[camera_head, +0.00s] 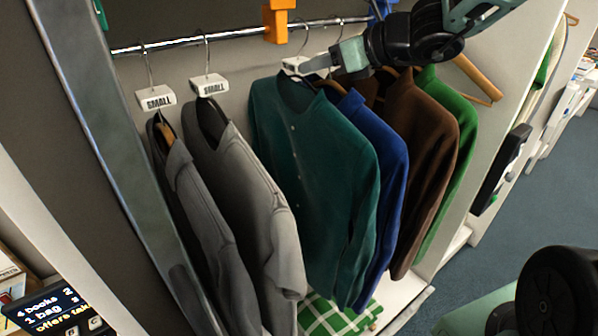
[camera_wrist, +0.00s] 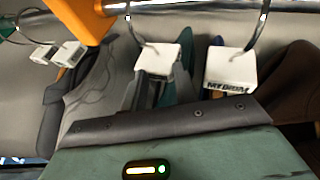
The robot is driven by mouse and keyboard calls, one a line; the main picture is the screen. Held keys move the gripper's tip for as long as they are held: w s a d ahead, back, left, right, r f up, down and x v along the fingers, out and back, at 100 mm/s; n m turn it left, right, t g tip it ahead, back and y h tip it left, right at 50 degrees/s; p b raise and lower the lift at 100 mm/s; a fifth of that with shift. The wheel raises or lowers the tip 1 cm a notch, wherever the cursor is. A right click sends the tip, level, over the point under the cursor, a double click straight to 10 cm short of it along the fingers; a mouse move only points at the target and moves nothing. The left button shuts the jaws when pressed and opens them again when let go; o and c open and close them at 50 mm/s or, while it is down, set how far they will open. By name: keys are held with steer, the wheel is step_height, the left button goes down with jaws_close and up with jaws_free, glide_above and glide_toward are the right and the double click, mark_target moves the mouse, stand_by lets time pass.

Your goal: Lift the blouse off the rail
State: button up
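A teal buttoned blouse (camera_head: 312,165) hangs from the rail (camera_head: 235,33) in the middle of the row, to the right of the grey garments. Its hanger neck has a white size tag (camera_head: 294,66). My gripper (camera_head: 305,66) is at the top of the blouse, close beside this tag and below the rail. In the wrist view a white tag (camera_wrist: 158,58) on a hook is straight ahead of my gripper (camera_wrist: 150,92), with a strip of teal cloth behind it. The fingertips are partly hidden, so I cannot tell whether they grip anything.
Two grey garments (camera_head: 245,190) tagged SMALL hang left. Blue (camera_head: 390,160), brown (camera_head: 420,130) and green (camera_head: 458,110) garments hang close on the right. An orange divider (camera_head: 276,20) sits on the rail. A metal post (camera_head: 110,140) stands at left; floor (camera_head: 540,180) shows at right.

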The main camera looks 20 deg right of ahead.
steer(key=shift+x, duration=1.2)
jaws_close()
stand_by(0.5)
